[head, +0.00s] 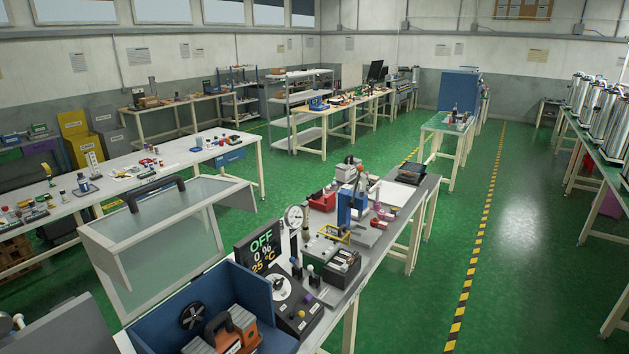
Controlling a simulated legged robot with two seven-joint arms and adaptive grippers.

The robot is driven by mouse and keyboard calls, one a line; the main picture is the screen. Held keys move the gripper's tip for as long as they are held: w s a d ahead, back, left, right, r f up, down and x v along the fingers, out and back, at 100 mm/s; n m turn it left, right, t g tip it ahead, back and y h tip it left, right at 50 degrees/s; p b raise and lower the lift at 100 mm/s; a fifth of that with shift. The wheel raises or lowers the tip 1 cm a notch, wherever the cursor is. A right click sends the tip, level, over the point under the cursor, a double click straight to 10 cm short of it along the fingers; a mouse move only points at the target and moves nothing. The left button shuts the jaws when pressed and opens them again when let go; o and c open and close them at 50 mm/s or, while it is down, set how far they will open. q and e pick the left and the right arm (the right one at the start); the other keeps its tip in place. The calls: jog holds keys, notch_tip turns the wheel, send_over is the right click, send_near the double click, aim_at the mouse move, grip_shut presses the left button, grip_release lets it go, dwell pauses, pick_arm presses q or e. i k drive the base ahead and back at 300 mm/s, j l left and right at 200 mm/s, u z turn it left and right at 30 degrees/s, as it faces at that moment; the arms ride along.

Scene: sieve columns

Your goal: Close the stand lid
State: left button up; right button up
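The stand (259,301) is at the bottom of the head view, a blue open-topped box on the near end of the workbench. Its lid (172,251) is raised, with a clear panel, a light grey frame and a dark handle (154,194) along the top. Inside the box are a dark round fan-like part (192,316) and an orange and grey block with a dark handle (233,332). The box's near part is cut off by the frame edge. A black display (259,255) beside it reads OFF, 0 % and 25 °C. Neither gripper is in view.
A control panel with knobs (295,304), a dial gauge (295,217) and a blue press-like device (351,208) stand along the bench right of the lid. Another cluttered table (180,153) is behind at left. The green floor (420,290) at right is clear.

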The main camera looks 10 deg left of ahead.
aim_at(102, 252)
jog(key=u, duration=1.2)
jog(key=i+l+u, duration=0.15)
jog(key=u, duration=0.25)
jog(key=i+l+u, duration=0.1)
jog(key=l+u, duration=0.3)
jog(key=i+l+u, duration=0.1)
jog(key=l+u, duration=0.6)
jog(key=u, duration=0.15)
